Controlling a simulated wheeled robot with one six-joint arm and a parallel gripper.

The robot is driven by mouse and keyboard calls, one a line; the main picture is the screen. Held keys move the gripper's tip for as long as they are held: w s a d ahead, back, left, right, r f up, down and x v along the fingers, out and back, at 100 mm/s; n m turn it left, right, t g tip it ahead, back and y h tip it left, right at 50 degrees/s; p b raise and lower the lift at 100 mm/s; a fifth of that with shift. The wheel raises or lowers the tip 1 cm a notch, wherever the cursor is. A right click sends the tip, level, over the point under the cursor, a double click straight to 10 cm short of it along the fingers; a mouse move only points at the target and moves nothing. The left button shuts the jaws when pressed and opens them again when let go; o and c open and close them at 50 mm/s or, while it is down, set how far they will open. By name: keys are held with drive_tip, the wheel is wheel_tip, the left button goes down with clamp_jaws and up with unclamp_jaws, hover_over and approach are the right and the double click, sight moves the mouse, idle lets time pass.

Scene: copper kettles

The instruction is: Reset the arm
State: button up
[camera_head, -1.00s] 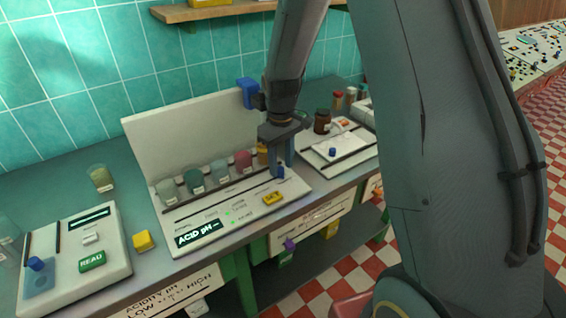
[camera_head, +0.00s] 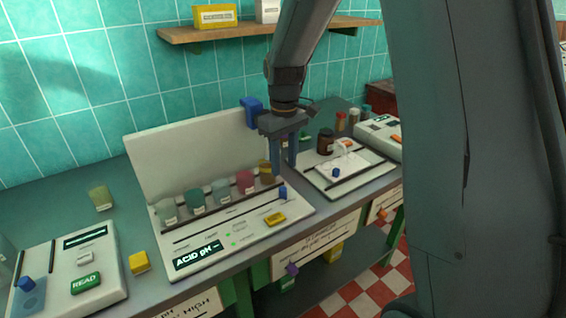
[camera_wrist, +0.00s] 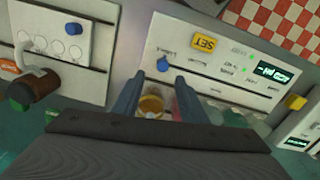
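My gripper (camera_head: 284,170) hangs from my arm, fingers down, above the right end of the white acidity panel (camera_head: 235,225). Its two blue-grey fingers are apart with nothing held between them. In the wrist view the open gripper (camera_wrist: 160,88) frames an amber jar (camera_wrist: 151,106) beyond the fingers; I cannot tell the exact gap. In the head view this jar (camera_head: 265,170) is partly hidden behind a finger. A blue knob (camera_head: 283,193) on the panel lies just below the fingers, apart from them.
Several coloured jars (camera_head: 220,190) stand in a row on the panel, left of my gripper. A reader box (camera_head: 75,270) and yellow cube (camera_head: 139,262) are at left. A brown bottle (camera_head: 325,142) stands on the right board. A wooden shelf (camera_head: 240,33) hangs on the tiled wall.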

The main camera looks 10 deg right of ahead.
drive_tip(key=s+d+f+m+t, duration=0.1)
drive_tip(key=s+m, duration=0.4)
drive_tip(key=s, duration=1.5)
drive_tip(key=shift+d+f, duration=0.2)
drive_tip(key=shift+d, duration=0.45)
